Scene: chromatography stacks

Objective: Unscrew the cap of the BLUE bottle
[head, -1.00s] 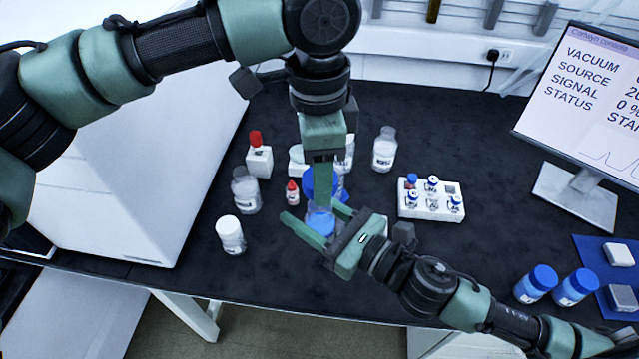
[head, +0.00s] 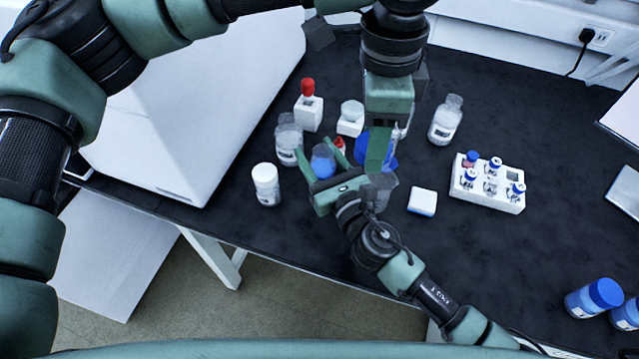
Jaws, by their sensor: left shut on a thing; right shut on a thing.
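My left gripper (head: 377,165) points down and is shut on a broad blue cap (head: 391,152), which shows on both sides of the fingers. My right gripper (head: 328,172) is shut on the translucent blue bottle (head: 322,160), whose upper part shows between its fingers with no cap visible on it. The bottle is left of the cap, and the two look apart. The bottle's lower part is hidden by my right gripper.
A white jar (head: 266,185) is at left. A white vial rack (head: 487,190), a small white block (head: 422,201) and blue-capped bottles (head: 594,298) are at right.

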